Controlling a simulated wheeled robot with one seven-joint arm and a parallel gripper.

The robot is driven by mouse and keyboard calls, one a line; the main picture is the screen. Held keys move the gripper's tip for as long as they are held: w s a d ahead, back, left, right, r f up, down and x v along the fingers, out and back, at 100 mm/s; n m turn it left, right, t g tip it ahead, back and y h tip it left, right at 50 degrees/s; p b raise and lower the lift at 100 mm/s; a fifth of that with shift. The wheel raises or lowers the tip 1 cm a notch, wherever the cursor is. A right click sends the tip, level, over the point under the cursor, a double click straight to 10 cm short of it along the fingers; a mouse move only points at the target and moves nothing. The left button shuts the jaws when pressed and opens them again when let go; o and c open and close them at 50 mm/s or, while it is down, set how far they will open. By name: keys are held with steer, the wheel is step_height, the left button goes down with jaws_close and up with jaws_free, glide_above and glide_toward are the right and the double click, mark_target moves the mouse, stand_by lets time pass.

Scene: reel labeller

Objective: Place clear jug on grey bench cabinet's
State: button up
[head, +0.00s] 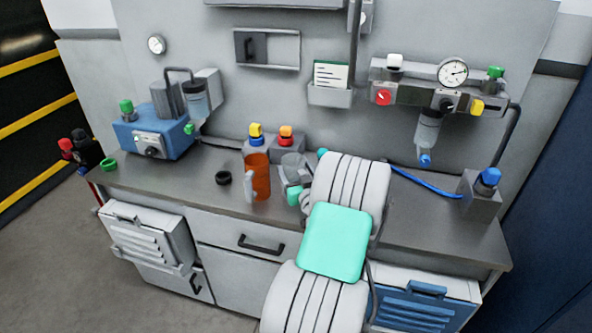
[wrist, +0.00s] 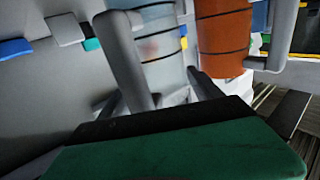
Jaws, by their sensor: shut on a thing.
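The clear jug (head: 293,168) is at the middle of the grey bench cabinet's top (head: 215,200), partly hidden behind my arm. In the wrist view the clear jug (wrist: 160,45) is upright, see-through with dark rings, just beyond my fingers. My gripper (head: 295,190) is at the jug's near side and looks shut on it; the exact contact is hard to see. In the wrist view my gripper (wrist: 172,98) shows at the jug's lower part. I cannot tell whether the jug's base touches the bench top.
A blue pump (head: 152,135) stands left; a blue hose (head: 425,184) lies right. Front left bench top is clear.

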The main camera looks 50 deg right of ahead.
steer(key=shift+f, duration=0.15)
steer(key=o, duration=2.1)
steer(key=shift+r+p, duration=0.4)
steer(key=b+v, duration=0.2)
steer(key=v, duration=0.4)
steer(key=b+v, duration=0.2)
steer(key=v, duration=0.4)
steer(key=shift+f, duration=0.25)
